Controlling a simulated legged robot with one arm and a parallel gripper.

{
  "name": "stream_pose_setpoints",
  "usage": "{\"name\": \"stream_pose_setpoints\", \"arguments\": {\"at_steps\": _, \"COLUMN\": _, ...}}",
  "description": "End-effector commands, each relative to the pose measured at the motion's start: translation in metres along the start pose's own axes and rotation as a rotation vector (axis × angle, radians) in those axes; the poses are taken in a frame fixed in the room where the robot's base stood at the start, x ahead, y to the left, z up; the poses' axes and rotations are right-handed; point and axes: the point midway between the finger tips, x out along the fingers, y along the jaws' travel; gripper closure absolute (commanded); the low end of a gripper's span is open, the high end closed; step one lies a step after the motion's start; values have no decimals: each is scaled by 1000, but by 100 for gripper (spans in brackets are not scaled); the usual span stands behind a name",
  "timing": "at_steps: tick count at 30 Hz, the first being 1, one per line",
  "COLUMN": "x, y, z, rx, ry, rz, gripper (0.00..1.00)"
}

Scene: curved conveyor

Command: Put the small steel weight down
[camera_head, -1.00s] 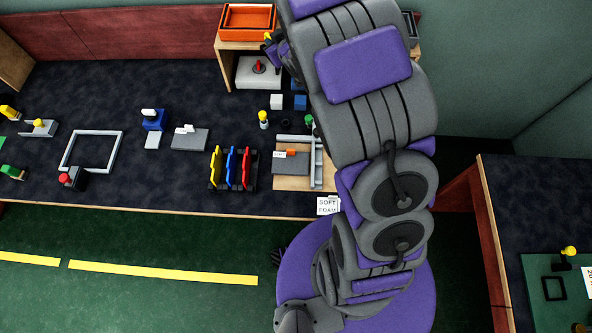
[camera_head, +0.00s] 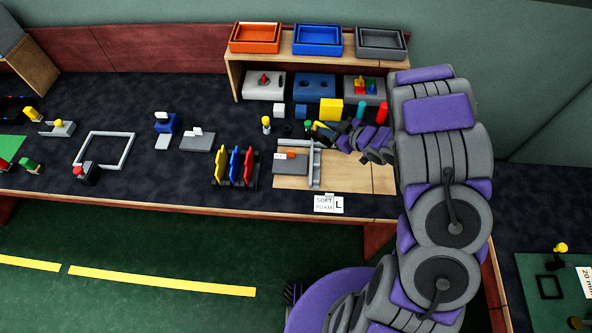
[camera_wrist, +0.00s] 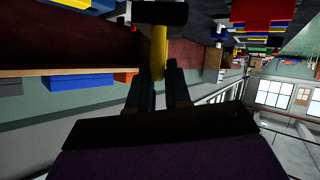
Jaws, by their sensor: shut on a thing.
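My gripper (camera_head: 322,131) is shut on a yellow-stemmed piece with a dark block at its end, likely the small steel weight. In the wrist view, my gripper (camera_wrist: 159,82) has its dark fingers either side of the yellow stem (camera_wrist: 159,52), and the dark block (camera_wrist: 160,13) lies beyond the fingertips. In the head view it is small and partly hidden by my wrist, above or near the back edge of a wooden board (camera_head: 355,182). Whether it touches anything there cannot be told.
Grey rails (camera_head: 314,166) and a grey plate (camera_head: 289,165) lie on the board, behind a "SOFT FOAM L" label (camera_head: 328,204). A yellow block (camera_head: 331,108), a teal cylinder (camera_head: 360,110) and a red cylinder (camera_head: 381,112) stand close behind my gripper. The board's right part is bare.

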Motion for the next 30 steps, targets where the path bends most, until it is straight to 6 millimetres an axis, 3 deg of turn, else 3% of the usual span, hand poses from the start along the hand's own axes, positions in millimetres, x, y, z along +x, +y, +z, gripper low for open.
{"name": "stream_pose_setpoints", "arguments": {"at_steps": 3, "x": -2, "y": -52, "z": 24, "rx": -78, "ry": 45, "rz": -164, "gripper": 100}}
{"name": "stream_pose_setpoints", "arguments": {"at_steps": 9, "x": -19, "y": -130, "z": 44, "rx": -193, "ry": 111, "rz": -382, "gripper": 100}}
{"name": "stream_pose_setpoints", "arguments": {"at_steps": 15, "x": -35, "y": -174, "z": 52, "rx": -258, "ry": 147, "rz": -502, "gripper": 100}}
{"name": "stream_pose_setpoints", "arguments": {"at_steps": 20, "x": -34, "y": -182, "z": 52, "rx": -279, "ry": 159, "rz": -534, "gripper": 100}}
{"name": "stream_pose_setpoints", "arguments": {"at_steps": 30, "x": 26, "y": -147, "z": 41, "rx": -282, "ry": 161, "rz": -536, "gripper": 100}}
